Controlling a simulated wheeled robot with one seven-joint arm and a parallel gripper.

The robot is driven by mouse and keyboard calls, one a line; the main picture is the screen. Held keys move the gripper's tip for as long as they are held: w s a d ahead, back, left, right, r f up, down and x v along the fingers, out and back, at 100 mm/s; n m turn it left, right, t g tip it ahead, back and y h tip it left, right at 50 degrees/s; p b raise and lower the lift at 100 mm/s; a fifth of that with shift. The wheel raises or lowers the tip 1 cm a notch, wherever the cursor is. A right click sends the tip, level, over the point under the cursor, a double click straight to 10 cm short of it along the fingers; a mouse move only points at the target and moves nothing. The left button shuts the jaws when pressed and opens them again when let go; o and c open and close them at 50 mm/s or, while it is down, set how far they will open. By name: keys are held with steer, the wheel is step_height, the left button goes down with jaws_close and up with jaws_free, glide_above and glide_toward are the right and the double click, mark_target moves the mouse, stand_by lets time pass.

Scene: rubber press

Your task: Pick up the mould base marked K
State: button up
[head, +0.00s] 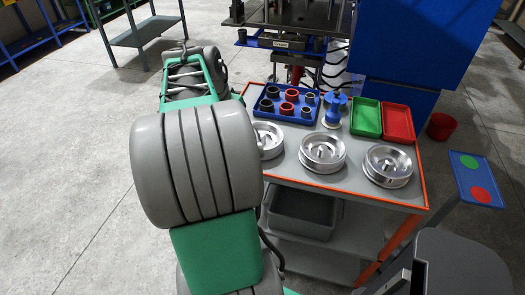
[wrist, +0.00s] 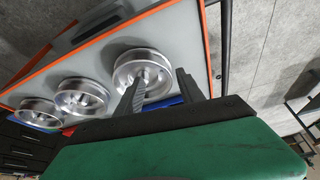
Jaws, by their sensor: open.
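Three round silver mould bases sit in a row on the grey cart top: a left one (head: 268,140) partly hidden by my arm, a middle one (head: 322,152) and a right one (head: 387,166). No letter K is legible on any of them. In the wrist view the nearest mould base (wrist: 130,64) is beside and partly behind one finger; the other two (wrist: 80,98) (wrist: 40,112) recede to the left. My gripper (wrist: 161,78) is open, with nothing between its fingers. Whether it touches the nearest base cannot be told. In the head view the fingers are not clearly seen.
The orange-edged cart (head: 345,192) also carries a blue tray (head: 267,112) of dark and red rings, a blue-topped tool (head: 333,110), a green tray (head: 366,118) and a red tray (head: 398,122). The press (head: 290,40) stands behind. A grey bin (head: 300,215) is below.

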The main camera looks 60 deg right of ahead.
mark_target(260, 135)
steer(key=s+d+f, duration=0.1)
steer(key=d+f, duration=0.1)
steer(key=s+d+f+m, duration=0.1)
steer(key=s+d+f, duration=0.1)
steer(key=d+f, duration=0.1)
steer(key=s+d+f+m, duration=0.1)
steer(key=s+d+f, duration=0.1)
steer(key=f, duration=0.1)
steer(key=shift+d+g+p, duration=0.3)
steer(key=shift+g, duration=0.1)
steer(key=shift+c, duration=0.6)
jaws_close()
steer(key=shift+w+r, duration=0.1)
steer(key=shift+r, duration=0.05)
stand_by(0.3)
